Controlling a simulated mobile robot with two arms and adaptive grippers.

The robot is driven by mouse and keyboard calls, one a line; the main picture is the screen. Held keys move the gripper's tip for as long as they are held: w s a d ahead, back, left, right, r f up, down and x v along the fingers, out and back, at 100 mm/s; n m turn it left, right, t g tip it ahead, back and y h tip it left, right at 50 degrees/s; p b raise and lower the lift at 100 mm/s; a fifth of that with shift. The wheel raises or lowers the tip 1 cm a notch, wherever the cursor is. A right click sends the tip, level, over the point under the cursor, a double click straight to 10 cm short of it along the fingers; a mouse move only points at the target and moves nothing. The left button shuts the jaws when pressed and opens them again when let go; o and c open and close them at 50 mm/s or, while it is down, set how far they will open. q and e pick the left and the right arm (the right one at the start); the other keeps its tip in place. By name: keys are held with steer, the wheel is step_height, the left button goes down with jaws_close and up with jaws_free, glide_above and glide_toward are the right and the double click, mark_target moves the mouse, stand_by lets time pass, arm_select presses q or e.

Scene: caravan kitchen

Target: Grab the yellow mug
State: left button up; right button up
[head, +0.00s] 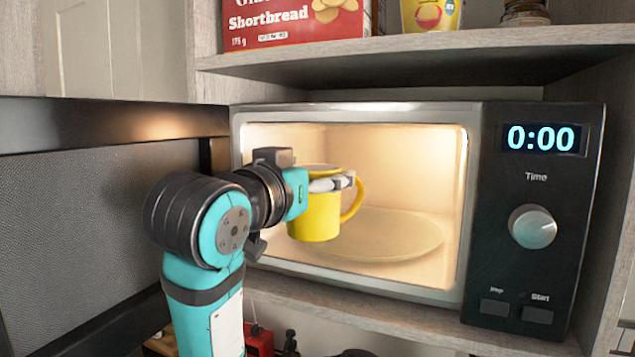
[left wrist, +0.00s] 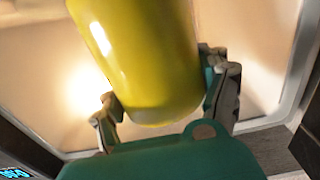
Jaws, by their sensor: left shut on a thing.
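The yellow mug (head: 316,222) is upright in the opening of the microwave, in front of the turntable plate, with its handle to the right. My left gripper (head: 332,184) reaches in from the left and is shut on the mug near its upper part. In the left wrist view the mug (left wrist: 150,60) fills the space between the two fingers of the gripper (left wrist: 168,105). In the head view the mug hides part of the plate. My right gripper is not in view.
The microwave (head: 470,200) is lit inside, with its door (head: 90,220) swung open to the left. Its glass plate (head: 400,238) lies inside. The control panel on the right reads 0:00. A shelf (head: 430,50) above holds a shortbread box (head: 290,20) and other packages.

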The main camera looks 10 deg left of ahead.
arm_select(q)
steer(key=shift+s+d+b, duration=0.15)
steer(key=shift+s+b, duration=0.25)
steer(key=shift+s, duration=0.8)
steer(key=shift+s+d+b, duration=0.1)
steer(key=shift+s+b, duration=0.25)
steer(key=shift+s, duration=0.85)
